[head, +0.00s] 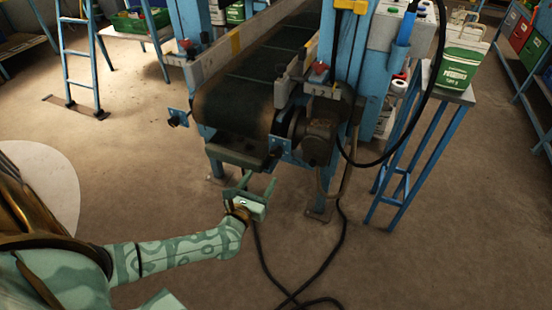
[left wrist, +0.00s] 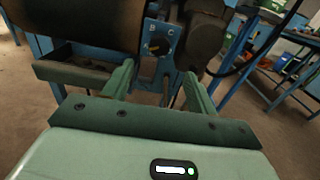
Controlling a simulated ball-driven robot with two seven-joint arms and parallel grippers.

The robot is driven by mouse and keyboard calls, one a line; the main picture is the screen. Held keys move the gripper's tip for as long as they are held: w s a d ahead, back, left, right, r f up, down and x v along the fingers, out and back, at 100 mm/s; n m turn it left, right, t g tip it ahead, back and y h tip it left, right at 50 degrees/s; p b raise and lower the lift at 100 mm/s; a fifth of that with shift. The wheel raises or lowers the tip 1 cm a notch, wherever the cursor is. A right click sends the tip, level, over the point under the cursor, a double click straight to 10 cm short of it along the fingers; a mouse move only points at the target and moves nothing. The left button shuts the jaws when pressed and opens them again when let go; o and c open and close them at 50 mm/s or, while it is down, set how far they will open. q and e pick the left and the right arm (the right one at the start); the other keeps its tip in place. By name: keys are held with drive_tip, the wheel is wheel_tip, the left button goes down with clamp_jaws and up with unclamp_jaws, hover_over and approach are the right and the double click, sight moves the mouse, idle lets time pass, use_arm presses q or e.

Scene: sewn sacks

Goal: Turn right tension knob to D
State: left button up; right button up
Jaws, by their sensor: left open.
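The right tension knob (left wrist: 158,47) is a dark knob on a blue plate (left wrist: 172,62) at the conveyor's end. The plate shows the letters B and C; a D is not readable. A yellowish mark shows on the knob's left side, but I cannot tell its exact letter. In the head view the knob (head: 273,159) is small and dark below the belt's right corner. My left gripper (head: 259,185) is open and empty, in front of and below the knob. In the left wrist view its fingers (left wrist: 158,70) stand apart, with the knob between and beyond them. My right gripper is not in view.
The conveyor belt (head: 240,98) has a similar knob (head: 173,121) at its left side. A motor housing (head: 321,140) is right of the right knob. Black cables (head: 318,268) lie on the floor.

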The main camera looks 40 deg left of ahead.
sight(275, 156)
use_arm(q)
drive_tip(key=b+x, duration=0.2)
drive_tip(key=x, duration=0.8)
drive_tip(key=shift+w+f+b, duration=0.2)
drive_tip(key=shift+w+b, duration=0.1)
drive_tip(key=shift+b, duration=0.1)
drive_tip(key=shift+w+a, duration=0.1)
drive_tip(key=shift+w, duration=0.1)
drive_tip(key=shift+w+r, duration=0.1)
drive_tip(key=shift+r, duration=0.05)
drive_tip(key=c, duration=0.8)
drive_tip(key=shift+c, duration=1)
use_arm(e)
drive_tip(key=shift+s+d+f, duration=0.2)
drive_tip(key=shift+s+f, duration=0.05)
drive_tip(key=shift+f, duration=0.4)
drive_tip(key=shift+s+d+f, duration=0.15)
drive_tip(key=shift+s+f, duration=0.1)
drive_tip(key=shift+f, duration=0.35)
